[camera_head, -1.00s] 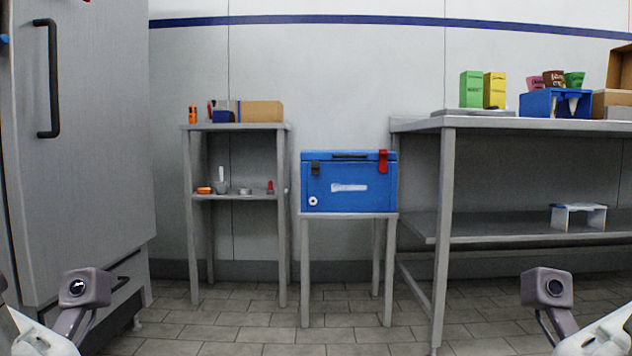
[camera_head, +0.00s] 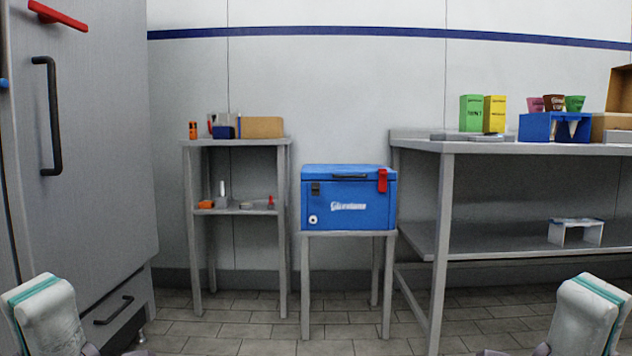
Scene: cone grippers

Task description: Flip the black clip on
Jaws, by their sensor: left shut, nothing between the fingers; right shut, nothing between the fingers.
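A blue cooler box (camera_head: 348,219) with its lid down stands on a small grey metal stand (camera_head: 350,234) in the middle of the head view. The black clip (camera_head: 315,188) is at the upper left of the box front, near the lid seam. It is too small to tell whether it is fastened. A red clip (camera_head: 382,180) at the right reaches from the lid down the front. A dark handle lies along the front of the lid. White and teal parts of my arms show at both bottom corners, well short of the box; no gripper fingers are visible.
A metal cabinet (camera_head: 85,140) stands at the left. A grey shelf rack (camera_head: 236,144) with small items is left of the box. A long metal table (camera_head: 500,147) with boxes stands close at the right. The tiled floor (camera_head: 260,330) in front is clear.

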